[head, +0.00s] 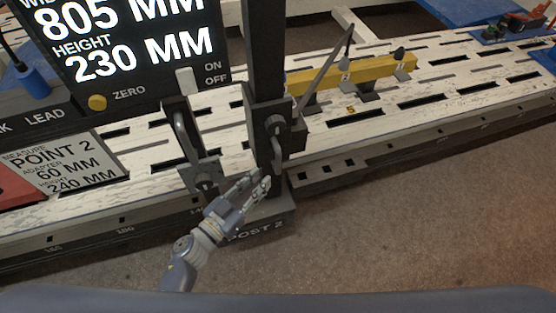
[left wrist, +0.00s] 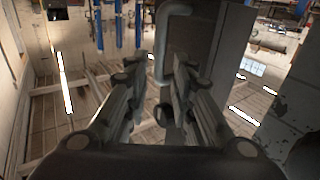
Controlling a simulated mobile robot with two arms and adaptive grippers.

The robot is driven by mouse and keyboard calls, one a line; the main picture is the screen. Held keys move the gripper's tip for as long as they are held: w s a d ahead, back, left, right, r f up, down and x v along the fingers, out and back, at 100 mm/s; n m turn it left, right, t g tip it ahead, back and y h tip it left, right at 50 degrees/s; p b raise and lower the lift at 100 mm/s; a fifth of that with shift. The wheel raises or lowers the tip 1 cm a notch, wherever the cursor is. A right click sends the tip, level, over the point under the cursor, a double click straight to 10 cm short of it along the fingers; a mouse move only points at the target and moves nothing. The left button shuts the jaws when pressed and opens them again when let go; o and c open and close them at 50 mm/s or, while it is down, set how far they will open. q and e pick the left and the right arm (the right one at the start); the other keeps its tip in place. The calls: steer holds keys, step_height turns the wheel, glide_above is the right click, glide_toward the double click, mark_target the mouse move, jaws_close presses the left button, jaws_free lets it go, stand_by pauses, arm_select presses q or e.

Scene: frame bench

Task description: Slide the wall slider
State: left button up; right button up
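No part is labelled as a wall slider. A dark upright post (head: 264,75) stands on a base marked "POST 2" (head: 262,229) at the bench's front edge. A grey bar handle (head: 279,143) is on the post; a similar handle also shows in the left wrist view (left wrist: 171,38). My left gripper (head: 262,182) is at the post's lower part, just below the handle. In the left wrist view its fingers (left wrist: 160,100) are apart with nothing clearly between them, and the handle is just beyond. Whether a finger touches the post cannot be told. My right gripper is out of view.
A second handle on a dark plate (head: 181,138) stands left of the post. A display (head: 130,45) reads 805 MM and 230 MM. A "POINT 2" card (head: 70,163) lies below it. A yellow beam (head: 360,72) rests on the slotted bench (head: 440,85). The floor (head: 410,215) in front is clear.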

mark_target(276, 163)
arm_select(q)
steer(key=x, duration=0.9)
steer(key=shift+d, duration=0.1)
jaws_close()
